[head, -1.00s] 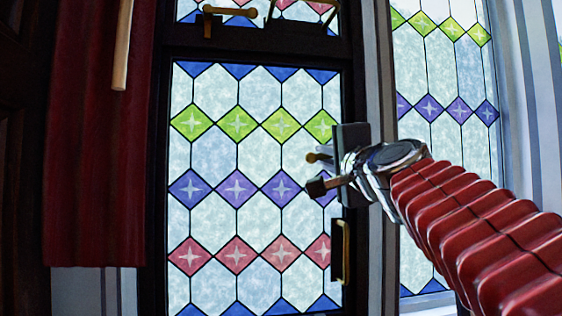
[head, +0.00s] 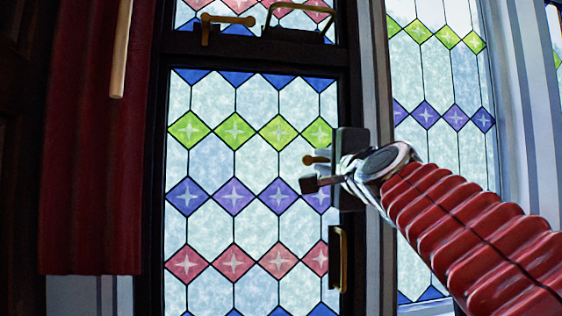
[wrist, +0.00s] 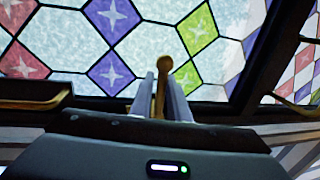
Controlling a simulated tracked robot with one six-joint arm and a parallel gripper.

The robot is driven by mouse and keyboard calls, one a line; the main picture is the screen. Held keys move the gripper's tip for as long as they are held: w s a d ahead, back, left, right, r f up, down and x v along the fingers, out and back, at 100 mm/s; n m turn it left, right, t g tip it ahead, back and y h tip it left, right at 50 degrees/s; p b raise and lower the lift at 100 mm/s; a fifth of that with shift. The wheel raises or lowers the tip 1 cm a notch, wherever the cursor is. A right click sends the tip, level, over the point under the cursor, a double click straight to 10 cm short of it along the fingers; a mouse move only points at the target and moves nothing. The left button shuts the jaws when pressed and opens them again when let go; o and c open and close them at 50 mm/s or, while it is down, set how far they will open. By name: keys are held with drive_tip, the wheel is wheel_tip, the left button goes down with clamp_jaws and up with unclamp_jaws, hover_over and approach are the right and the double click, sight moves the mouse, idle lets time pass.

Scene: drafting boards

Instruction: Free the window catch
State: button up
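The window catch (head: 308,160) is a brass lever with a round knob, at the right side of the stained-glass casement (head: 240,155) in the head view. In the wrist view the catch (wrist: 164,63) rises between the two pale fingers of my gripper (wrist: 161,88). The fingers sit close against its stem on both sides, and the knob stands past the fingertips. In the head view my gripper (head: 326,161) is at the catch, and its body hides the catch's base. The casement lies flat in its dark frame.
A brass pull handle (head: 343,258) is below the catch on the right stile. More brass fittings (head: 228,19) are on the upper rail. A dark red curtain (head: 95,180) hangs left, with a pale wooden rod (head: 121,50) in front. Another stained-glass window (head: 440,130) is at right.

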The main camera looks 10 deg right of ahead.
drive_tip(key=shift+o, duration=0.4)
drive_tip(key=shift+s, duration=0.15)
drive_tip(key=shift+s, duration=0.3)
drive_tip(key=s+f, duration=0.2)
drive_tip(key=s, duration=1)
drive_tip(key=shift+s+f, duration=0.35)
drive_tip(key=shift+s, duration=0.1)
